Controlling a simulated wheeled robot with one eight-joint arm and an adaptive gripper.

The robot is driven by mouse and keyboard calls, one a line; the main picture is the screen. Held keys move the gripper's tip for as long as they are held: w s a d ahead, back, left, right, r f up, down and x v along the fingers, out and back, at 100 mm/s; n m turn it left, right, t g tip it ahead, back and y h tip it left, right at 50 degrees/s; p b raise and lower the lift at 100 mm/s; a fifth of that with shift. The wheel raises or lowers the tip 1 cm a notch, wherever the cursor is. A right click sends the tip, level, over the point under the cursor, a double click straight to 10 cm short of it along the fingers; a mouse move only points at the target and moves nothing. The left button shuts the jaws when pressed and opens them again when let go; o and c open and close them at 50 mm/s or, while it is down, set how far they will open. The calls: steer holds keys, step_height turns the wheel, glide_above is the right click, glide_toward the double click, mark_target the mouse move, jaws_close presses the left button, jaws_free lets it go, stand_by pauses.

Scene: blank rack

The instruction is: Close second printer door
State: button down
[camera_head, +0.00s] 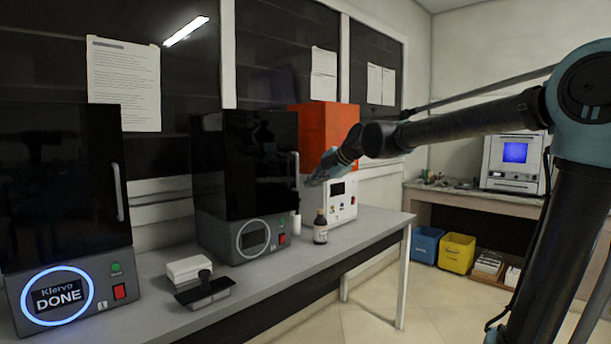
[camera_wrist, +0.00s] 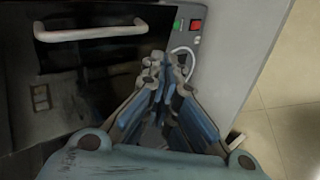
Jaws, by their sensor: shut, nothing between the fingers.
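The second printer (camera_head: 245,235) stands mid-bench, with a grey base, a round display ring that is not lit, and a glossy black door (camera_head: 262,165). The door looks flush across the front; a small gap cannot be ruled out. Its pale handle (camera_head: 296,165) is on the right side. The wrist view shows a dark door (camera_wrist: 85,85) with a handle (camera_wrist: 90,33), beside green and red buttons. My gripper (camera_head: 310,182) is in front of the printer's right side, apart from the handle in the picture. In the wrist view, my gripper's fingers (camera_wrist: 167,62) are together and empty.
The first printer (camera_head: 70,270) shows "DONE" at left. An orange-topped machine (camera_head: 325,130) is behind my gripper.

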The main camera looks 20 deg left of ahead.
steer(key=s+d+r+m+t+y, duration=0.15)
steer(key=d+m+t+y, duration=0.4)
steer(key=m, duration=1.15)
steer(key=w+a+g, duration=0.1)
steer(key=w+a, duration=0.6)
steer(key=a, duration=0.3)
steer(key=shift+a+r+g+y, duration=0.3)
steer(key=shift+r+g+y, duration=0.05)
steer(key=shift+r, duration=0.1)
